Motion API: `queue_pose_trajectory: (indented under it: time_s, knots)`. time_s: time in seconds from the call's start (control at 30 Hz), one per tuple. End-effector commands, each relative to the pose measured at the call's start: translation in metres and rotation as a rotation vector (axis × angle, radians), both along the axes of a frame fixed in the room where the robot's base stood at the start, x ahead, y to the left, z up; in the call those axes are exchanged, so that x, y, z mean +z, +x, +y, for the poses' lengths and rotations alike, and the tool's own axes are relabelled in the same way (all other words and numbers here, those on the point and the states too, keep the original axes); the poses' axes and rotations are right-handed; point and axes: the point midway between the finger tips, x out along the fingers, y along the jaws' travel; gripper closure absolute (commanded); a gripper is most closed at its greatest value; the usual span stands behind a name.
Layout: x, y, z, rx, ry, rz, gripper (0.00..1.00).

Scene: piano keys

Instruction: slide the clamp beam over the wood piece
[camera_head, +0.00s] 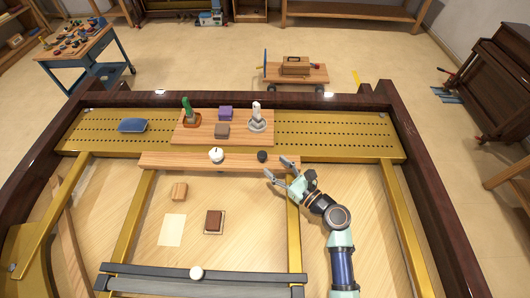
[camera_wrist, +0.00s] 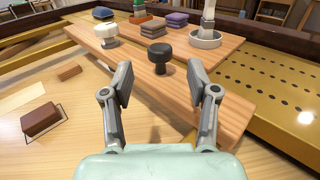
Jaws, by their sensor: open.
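A long grey beam (camera_head: 250,277) with a round white knob (camera_head: 196,273) lies across the front of the frame in the head view; it looks like the clamp beam. A small light-brown wood block (camera_head: 179,192) lies on the pale wooden board left of centre and also shows in the wrist view (camera_wrist: 69,72). A darker brown block (camera_head: 214,221) sits right of it inside a thin outline. I cannot tell which block is the wood piece. My gripper (camera_head: 281,168) is open and empty near the right end of a wooden rail; its fingers (camera_wrist: 160,78) show in the wrist view.
The wooden rail (camera_head: 185,160) carries a white knob (camera_head: 216,155) and a black knob (camera_head: 262,156), the black one ahead of my fingers. Behind it, a raised board (camera_head: 245,139) holds several small items. Gold bars (camera_head: 128,225) flank the work area. A pale sheet (camera_head: 171,230) lies on the board.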

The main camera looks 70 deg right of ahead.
Motion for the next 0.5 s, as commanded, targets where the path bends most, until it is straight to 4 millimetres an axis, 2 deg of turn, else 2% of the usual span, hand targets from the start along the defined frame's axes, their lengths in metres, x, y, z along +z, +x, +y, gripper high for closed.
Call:
queue_pose_trajectory:
  time_s: [0.3,0.5]
  knots:
    - [0.0,0.052,-0.024,0.004,-0.006,0.002,0.41]
    - [0.001,0.064,-0.029,0.003,-0.005,0.002,0.41]
